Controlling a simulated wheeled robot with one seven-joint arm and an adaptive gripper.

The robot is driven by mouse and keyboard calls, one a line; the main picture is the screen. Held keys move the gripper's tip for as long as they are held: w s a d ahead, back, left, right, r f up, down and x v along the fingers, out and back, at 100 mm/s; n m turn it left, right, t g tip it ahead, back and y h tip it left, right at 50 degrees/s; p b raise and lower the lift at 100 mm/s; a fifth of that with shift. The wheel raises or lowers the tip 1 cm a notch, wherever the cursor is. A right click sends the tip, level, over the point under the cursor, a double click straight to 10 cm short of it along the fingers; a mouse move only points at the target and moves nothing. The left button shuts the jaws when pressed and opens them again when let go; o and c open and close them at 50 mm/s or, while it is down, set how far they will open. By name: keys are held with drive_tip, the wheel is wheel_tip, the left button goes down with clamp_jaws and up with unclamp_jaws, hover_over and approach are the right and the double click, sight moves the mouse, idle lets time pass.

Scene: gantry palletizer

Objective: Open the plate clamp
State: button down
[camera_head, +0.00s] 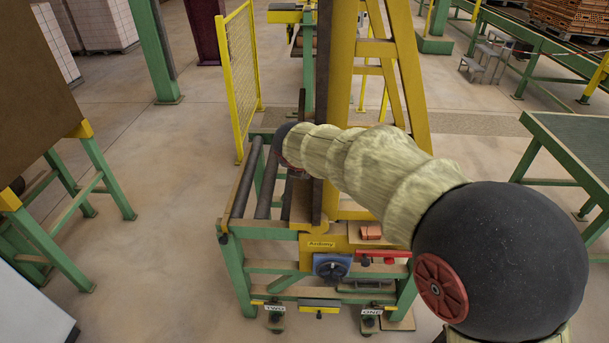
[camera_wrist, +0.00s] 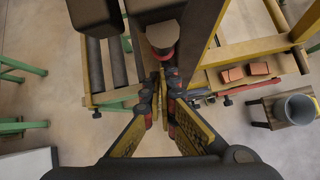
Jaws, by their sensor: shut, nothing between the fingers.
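No part is clearly marked as the plate clamp, and I cannot tell for sure which one it is. On the front of the roller stand, in the head view, are a blue round part (camera_head: 332,266) and a red bar (camera_head: 384,259) with dark ends. In the head view my arm hides my gripper, so contact cannot be told.
Dark rollers (camera_head: 243,190) fill the left of the green stand (camera_head: 236,272). A yellow upright frame (camera_head: 402,60) rises behind my arm. Orange bricks (camera_wrist: 232,74) lie on a ledge. A grey bucket (camera_wrist: 296,107) stands at right. Floor is clear left of the stand.

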drive_tip(key=w+r+t+b, duration=0.1)
drive_tip(key=w+t+b, duration=0.3)
drive_tip(key=b, duration=0.6)
drive_tip(key=shift+w+d+r, duration=0.15)
drive_tip(key=shift+w+r, duration=0.1)
drive_tip(key=shift+w, duration=0.95)
drive_tip(key=shift+f, duration=0.1)
